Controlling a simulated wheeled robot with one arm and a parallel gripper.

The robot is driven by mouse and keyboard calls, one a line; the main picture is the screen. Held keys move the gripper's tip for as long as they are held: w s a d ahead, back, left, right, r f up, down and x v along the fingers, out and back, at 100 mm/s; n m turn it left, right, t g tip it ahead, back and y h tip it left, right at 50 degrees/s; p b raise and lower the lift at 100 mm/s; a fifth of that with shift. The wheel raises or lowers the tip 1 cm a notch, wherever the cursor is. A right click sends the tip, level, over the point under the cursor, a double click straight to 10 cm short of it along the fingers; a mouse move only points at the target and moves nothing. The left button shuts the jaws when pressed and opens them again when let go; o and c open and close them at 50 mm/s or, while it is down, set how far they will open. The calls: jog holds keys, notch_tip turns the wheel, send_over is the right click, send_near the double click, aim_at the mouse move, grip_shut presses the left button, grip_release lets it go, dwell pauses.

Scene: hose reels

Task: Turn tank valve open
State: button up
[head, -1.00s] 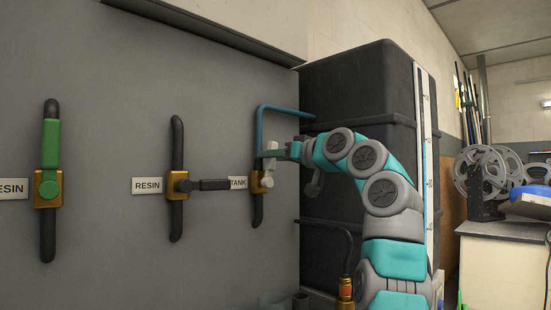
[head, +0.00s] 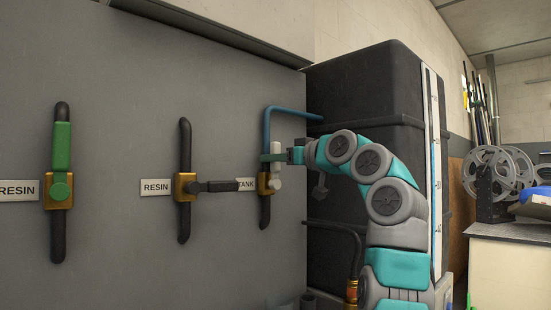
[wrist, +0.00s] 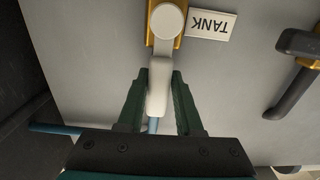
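The tank valve (head: 264,184) is a brass block on a dark vertical pipe, beside the TANK label (head: 245,184). Its pale grey lever (head: 277,165) stands upright, roughly in line with the pipe. In the wrist view the lever (wrist: 159,90) lies between the two dark green fingers of my gripper (wrist: 160,80), with a finger close against each side. My gripper (head: 272,157) appears shut on the upper part of the lever. Exact finger contact is hard to see.
To the left are a RESIN valve (head: 205,187) with a dark lever lying sideways and another with a green upright lever (head: 62,145). A blue pipe (head: 290,109) bends over the tank valve toward the black tank (head: 365,85) behind my arm.

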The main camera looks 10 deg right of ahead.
jog(key=o, duration=0.4)
jog(key=shift+r, duration=0.1)
jog(key=shift+c, duration=0.2)
jog(key=shift+s+d, duration=0.1)
jog(key=b+v, duration=0.2)
jog(key=v, duration=0.5)
jog(key=shift+s, duration=0.3)
jog(key=shift+d, duration=0.2)
